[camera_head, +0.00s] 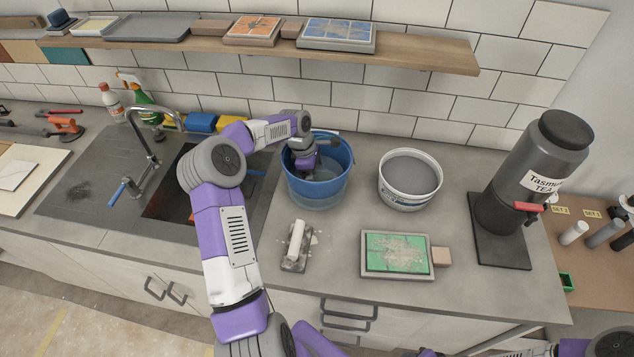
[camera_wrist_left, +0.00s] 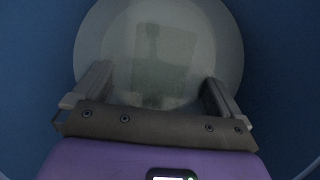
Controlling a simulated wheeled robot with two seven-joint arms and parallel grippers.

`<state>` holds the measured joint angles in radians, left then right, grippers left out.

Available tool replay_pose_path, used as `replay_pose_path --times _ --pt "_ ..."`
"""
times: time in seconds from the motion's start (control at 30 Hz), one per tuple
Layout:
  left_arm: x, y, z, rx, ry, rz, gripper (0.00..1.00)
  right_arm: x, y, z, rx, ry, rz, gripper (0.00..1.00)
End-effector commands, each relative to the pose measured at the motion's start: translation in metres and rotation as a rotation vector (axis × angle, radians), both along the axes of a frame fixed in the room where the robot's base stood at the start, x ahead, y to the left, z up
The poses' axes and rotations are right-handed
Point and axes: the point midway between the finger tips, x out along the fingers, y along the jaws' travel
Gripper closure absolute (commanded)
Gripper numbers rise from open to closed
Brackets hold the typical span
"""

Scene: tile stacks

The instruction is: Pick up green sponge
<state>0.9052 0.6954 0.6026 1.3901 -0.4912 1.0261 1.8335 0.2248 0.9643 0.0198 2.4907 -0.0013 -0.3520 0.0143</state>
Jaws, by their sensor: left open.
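My left gripper (camera_head: 308,166) reaches down into the blue bucket (camera_head: 318,190); the bucket wall and my wrist hide its fingertips in the head view. In the left wrist view the gripper (camera_wrist_left: 157,95) is open, its two fingers spread apart with nothing gripped between them. Beyond the fingers is a pale round area at the bucket's bottom. A dim, greyish-green blocky shape (camera_wrist_left: 165,55) shows there; it may be the green sponge, but the view is too dark to be sure. My right gripper is not in view.
A white bucket of grey material (camera_head: 410,178) stands right of the blue one. A green tile board (camera_head: 396,254) and a trowel-like tool (camera_head: 297,246) lie in front. The sink and tap (camera_head: 150,150) are left, a dark tea urn (camera_head: 535,170) right. A shelf (camera_head: 400,51) runs above.

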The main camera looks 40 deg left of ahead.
Motion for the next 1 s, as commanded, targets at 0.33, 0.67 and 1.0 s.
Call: replay_pose_path --times 0.33,0.67,1.0 --pt "0.0000 0.0000 -0.0009 0.000 0.000 0.000 0.01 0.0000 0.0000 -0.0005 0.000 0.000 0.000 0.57" --pt "0.0000 0.0002 -0.0044 0.001 -0.001 -0.001 0.01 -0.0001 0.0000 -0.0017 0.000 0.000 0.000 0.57" --pt "-0.0001 0.0002 -0.0043 0.000 0.000 0.000 0.26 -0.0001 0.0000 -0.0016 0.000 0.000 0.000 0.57"
